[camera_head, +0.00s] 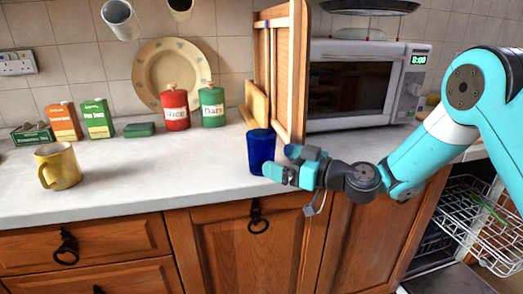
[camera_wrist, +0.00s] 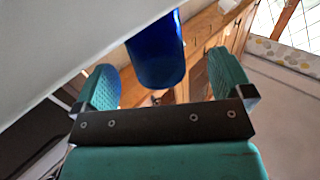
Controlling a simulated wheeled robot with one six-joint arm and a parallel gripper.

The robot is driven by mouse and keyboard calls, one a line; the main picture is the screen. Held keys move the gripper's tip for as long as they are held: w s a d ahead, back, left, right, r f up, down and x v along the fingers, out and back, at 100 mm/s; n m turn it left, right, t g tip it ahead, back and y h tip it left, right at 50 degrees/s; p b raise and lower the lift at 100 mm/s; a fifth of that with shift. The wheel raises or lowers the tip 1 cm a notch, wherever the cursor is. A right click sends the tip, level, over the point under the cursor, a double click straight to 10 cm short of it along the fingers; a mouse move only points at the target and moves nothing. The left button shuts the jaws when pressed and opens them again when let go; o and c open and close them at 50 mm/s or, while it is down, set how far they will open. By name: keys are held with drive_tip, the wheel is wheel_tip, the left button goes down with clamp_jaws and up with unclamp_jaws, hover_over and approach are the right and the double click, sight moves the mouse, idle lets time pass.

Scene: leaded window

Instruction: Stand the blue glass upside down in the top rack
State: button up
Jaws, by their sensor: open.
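The blue glass (camera_head: 261,148) stands on the worktop near its front edge and appears mouth up. My gripper (camera_head: 280,168) is open just to the right of the glass, low beside it. In the wrist view the glass (camera_wrist: 157,48) shows between and just beyond the two teal fingers of my gripper (camera_wrist: 162,70), with a gap on each side. The white wire top rack (camera_head: 485,215) is pulled out at the lower right, beneath my arm. My arm hides part of it.
A wooden rack or board (camera_head: 290,70) stands right behind the glass, with the microwave (camera_head: 350,88) to its right. A yellow mug (camera_head: 58,166) stands at left on the worktop (camera_head: 160,185). Red (camera_head: 175,107) and green (camera_head: 212,105) canisters stand at the back. The middle worktop is clear.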

sight(271, 157)
drive_tip(key=shift+w+f+p+x, duration=0.15)
drive_tip(key=shift+p+x, duration=0.35)
drive_tip(key=shift+x, duration=1.1)
drive_tip(key=shift+w+f+p+x, duration=0.15)
drive_tip(key=shift+p+x, duration=0.35)
drive_tip(key=shift+x, duration=1.05)
drive_tip(key=shift+d, duration=0.2)
drive_tip(key=c, duration=1.2)
drive_tip(key=shift+r+b, duration=0.1)
drive_tip(key=shift+b, duration=0.45)
